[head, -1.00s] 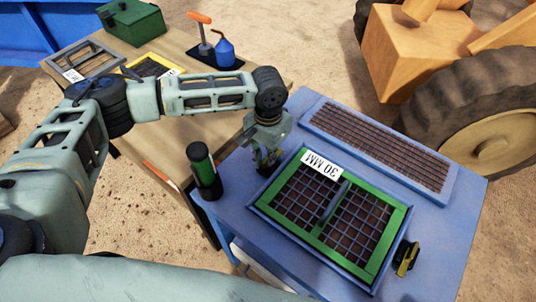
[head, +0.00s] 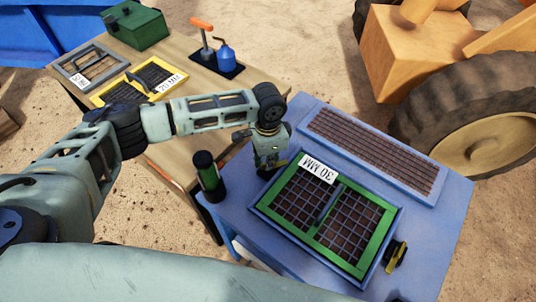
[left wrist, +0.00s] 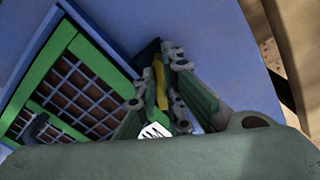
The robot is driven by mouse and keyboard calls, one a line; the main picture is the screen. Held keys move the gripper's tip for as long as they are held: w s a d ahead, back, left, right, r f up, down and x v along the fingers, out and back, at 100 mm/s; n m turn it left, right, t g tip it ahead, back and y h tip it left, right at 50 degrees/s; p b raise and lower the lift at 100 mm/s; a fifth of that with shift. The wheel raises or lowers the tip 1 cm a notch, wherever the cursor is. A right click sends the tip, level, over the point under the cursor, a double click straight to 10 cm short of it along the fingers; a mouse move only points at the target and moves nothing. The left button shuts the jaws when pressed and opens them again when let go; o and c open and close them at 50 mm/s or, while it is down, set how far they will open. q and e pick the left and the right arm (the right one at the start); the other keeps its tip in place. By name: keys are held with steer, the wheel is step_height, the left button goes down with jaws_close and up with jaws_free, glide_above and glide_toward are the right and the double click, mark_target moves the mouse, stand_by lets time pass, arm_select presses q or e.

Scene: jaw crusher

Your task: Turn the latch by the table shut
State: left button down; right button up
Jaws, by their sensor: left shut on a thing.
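The latch by the wooden table (head: 175,105) shows as a yellow handle (left wrist: 160,82) in the left wrist view, at the corner of the green screen frame. My left gripper (left wrist: 160,92) has its fingers on both sides of this handle and is shut on it. In the head view my left gripper (head: 268,168) points down at the left edge of the green 30 MM screen (head: 348,237) and hides most of that latch. The latch's exact angle is hard to tell. My right gripper is not in view.
A second yellow and black latch (head: 395,256) sits at the screen's right side. A green and black cylinder (head: 208,178) stands close left of my gripper. A brown mesh panel (head: 375,153) lies behind the screen. A large wheel (head: 470,130) stands at the right.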

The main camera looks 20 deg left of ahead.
arm_select(q)
steer(key=m+p, duration=0.1)
steer(key=m, duration=0.2)
steer(key=shift+r, duration=0.1)
steer(key=m+p, duration=0.1)
steer(key=m, duration=0.1)
steer(key=shift+m, duration=0.3)
steer(key=m+p, duration=0.1)
steer(key=m, duration=0.1)
steer(key=shift+m, duration=1.9)
steer(key=c, duration=1.9)
jaws_free()
steer(key=shift+o, duration=0.2)
step_height(320, 180, up, 12)
